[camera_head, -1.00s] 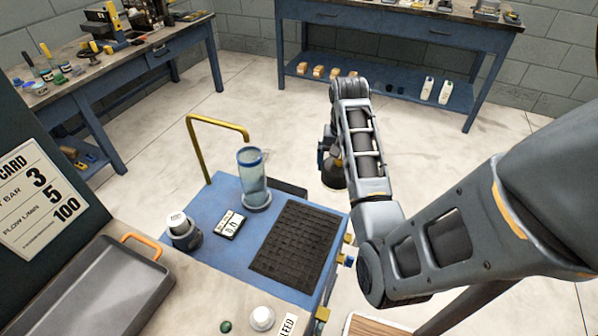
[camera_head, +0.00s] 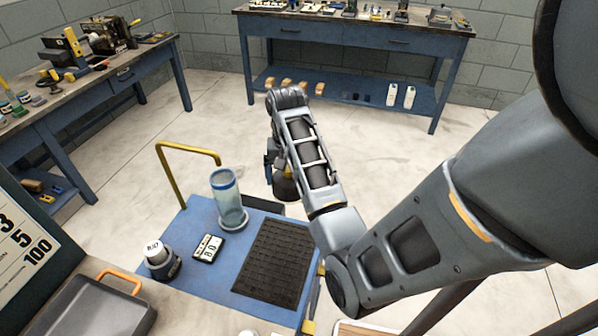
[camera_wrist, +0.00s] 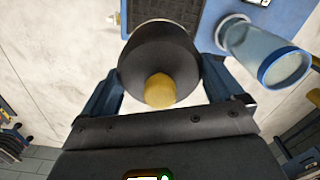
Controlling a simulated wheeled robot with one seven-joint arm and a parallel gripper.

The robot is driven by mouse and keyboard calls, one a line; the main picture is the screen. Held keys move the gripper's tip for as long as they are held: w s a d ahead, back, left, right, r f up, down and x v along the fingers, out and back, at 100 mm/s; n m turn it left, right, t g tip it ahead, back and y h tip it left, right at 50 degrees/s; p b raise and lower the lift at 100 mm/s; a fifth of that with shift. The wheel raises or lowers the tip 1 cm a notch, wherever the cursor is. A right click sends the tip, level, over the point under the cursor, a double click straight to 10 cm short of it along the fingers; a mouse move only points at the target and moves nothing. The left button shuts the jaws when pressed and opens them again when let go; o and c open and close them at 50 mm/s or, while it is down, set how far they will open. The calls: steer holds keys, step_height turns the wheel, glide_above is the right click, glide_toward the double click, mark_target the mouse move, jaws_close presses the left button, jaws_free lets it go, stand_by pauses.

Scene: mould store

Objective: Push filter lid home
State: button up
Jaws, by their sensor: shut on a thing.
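My gripper (camera_wrist: 160,84) is shut on a dark round lid (camera_wrist: 150,50) with a yellow knob (camera_wrist: 160,91). In the head view the dark lid (camera_head: 286,184) hangs below my wrist, to the right of a clear bluish cylinder (camera_head: 229,203) with a blue rim, apart from it. The cylinder stands upright on a blue bench top (camera_head: 215,270). It also shows in the wrist view (camera_wrist: 262,52), right of the lid, its mouth open. My fingertips are mostly hidden behind my arm in the head view.
A yellow bent pipe (camera_head: 168,175) rises behind the cylinder. A grey tray (camera_head: 100,310) is at front left. Open floor lies behind.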

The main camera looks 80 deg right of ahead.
steer(key=w+a+n, duration=0.2)
steer(key=w+a, duration=0.5)
steer(key=w, duration=0.4)
steer(key=w+a+n, duration=0.1)
steer(key=w+a, duration=0.6)
steer(key=w, duration=0.4)
steer(key=w+a+n, duration=0.2)
steer(key=w+a, duration=0.5)
steer(key=w, duration=0.4)
steer(key=shift+f+b, duration=2)
steer(key=shift+f, duration=1.5)
steer(key=shift+f+b, duration=0.6)
steer(key=shift+f, duration=0.8)
